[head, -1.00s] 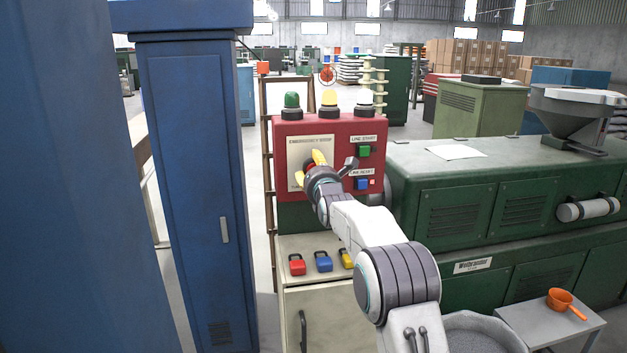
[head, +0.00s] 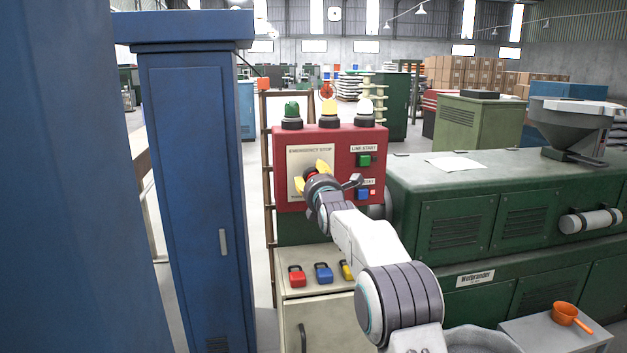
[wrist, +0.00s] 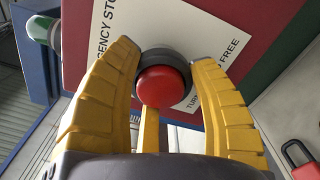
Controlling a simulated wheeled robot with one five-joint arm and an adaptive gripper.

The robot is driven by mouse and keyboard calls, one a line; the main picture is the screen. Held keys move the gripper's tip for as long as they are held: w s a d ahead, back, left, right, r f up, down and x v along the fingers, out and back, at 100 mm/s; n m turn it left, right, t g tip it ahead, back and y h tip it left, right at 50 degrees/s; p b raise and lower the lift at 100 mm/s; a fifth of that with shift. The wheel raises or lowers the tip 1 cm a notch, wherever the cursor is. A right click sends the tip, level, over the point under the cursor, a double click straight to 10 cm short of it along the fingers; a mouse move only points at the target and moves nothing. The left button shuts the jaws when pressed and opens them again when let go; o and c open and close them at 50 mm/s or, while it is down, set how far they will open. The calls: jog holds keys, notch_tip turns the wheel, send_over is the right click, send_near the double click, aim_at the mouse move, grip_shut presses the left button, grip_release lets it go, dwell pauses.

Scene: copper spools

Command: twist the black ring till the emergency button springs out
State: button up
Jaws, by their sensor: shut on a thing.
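The emergency button is a red mushroom head in a black ring (wrist: 180,56), on a cream plate (wrist: 222,18) marked as the emergency stop. The red button head (wrist: 164,86) shows between my yellow fingers in the wrist view. The plate is on the left of a red control box (head: 335,137). My gripper (head: 312,178) reaches the button from the front right. In the wrist view my gripper (wrist: 163,72) is shut on the ring, with fingers on both sides of it. From the frames I cannot tell whether the button is in or out.
Green, amber and white lamps stand on the box. A green start button (head: 364,160) and a blue button (head: 363,194) sit right of the plate. Padlocks (head: 323,273) lie on the ledge below. A blue cabinet (head: 195,190) stands close at left.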

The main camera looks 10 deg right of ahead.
jog(key=o, duration=0.7)
jog(key=shift+d+r, duration=0.1)
jog(key=shift+r, duration=0.3)
jog(key=o, duration=0.3)
jog(key=shift+d+f, duration=0.1)
jog(key=shift+o, duration=0.9)
jog(key=shift+f, duration=0.15)
jog(key=shift+s, duration=0.15)
jog(key=s, duration=1.1)
jog(key=shift+s, duration=0.4)
